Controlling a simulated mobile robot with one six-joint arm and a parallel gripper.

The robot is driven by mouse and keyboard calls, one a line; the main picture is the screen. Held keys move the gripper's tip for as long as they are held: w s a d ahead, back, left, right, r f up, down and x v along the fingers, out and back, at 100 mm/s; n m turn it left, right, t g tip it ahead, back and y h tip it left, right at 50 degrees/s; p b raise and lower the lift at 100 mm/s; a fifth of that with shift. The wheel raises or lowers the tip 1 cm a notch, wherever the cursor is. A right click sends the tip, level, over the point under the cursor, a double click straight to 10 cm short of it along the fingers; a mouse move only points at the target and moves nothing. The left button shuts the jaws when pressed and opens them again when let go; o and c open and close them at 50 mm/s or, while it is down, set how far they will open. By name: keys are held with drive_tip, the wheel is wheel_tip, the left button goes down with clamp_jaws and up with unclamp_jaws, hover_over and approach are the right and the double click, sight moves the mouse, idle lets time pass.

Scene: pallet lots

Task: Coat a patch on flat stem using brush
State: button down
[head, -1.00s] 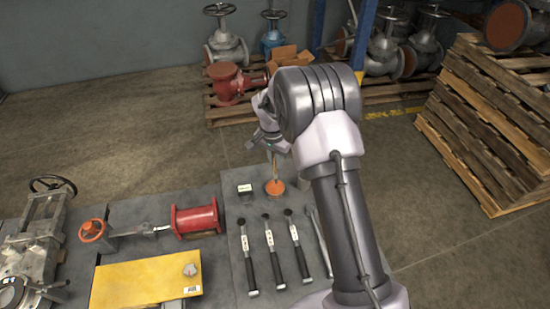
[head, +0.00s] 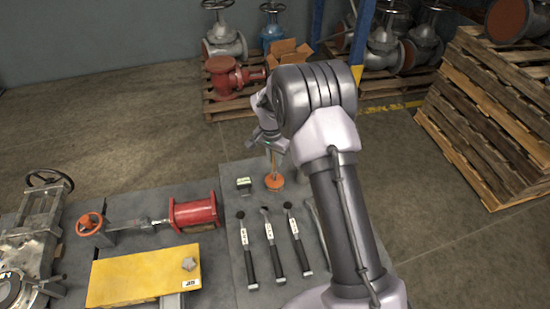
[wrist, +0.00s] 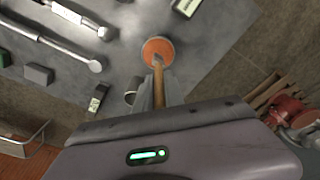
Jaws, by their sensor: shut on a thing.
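My gripper (head: 273,148) is shut on a brush (head: 275,163) with a wooden handle. The brush points down to a round pot of orange coating (head: 274,182). In the wrist view the brush (wrist: 158,78) reaches the orange pot (wrist: 158,47) from my gripper (wrist: 158,98); I cannot tell whether the bristles are in the coating or just above it. The flat grey stem (head: 135,225) lies to the left, between an orange handwheel (head: 90,224) and a red cylinder body (head: 194,213).
Several black-handled tools (head: 272,248) lie on the grey table right of a yellow plate (head: 130,277). A small dark box (head: 244,186) stands left of the pot. A metal valve (head: 35,235) is at far left. Stacked pallets (head: 490,125) stand at right.

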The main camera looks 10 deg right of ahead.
drive_tip(key=shift+s+f+b, duration=0.1)
drive_tip(key=shift+f+b, duration=0.4)
idle(1.3)
drive_tip(key=shift+r+p, duration=2.15)
drive_tip(key=shift+r, duration=1.45)
drive_tip(key=shift+f, duration=0.1)
drive_tip(key=s+r+n+y+b, duration=0.1)
drive_tip(key=s+r+n+b, duration=0.1)
drive_tip(key=s+n, duration=0.7)
drive_tip(key=s+r, duration=0.1)
drive_tip(key=s, duration=0.7)
drive_tip(key=shift+r, duration=0.2)
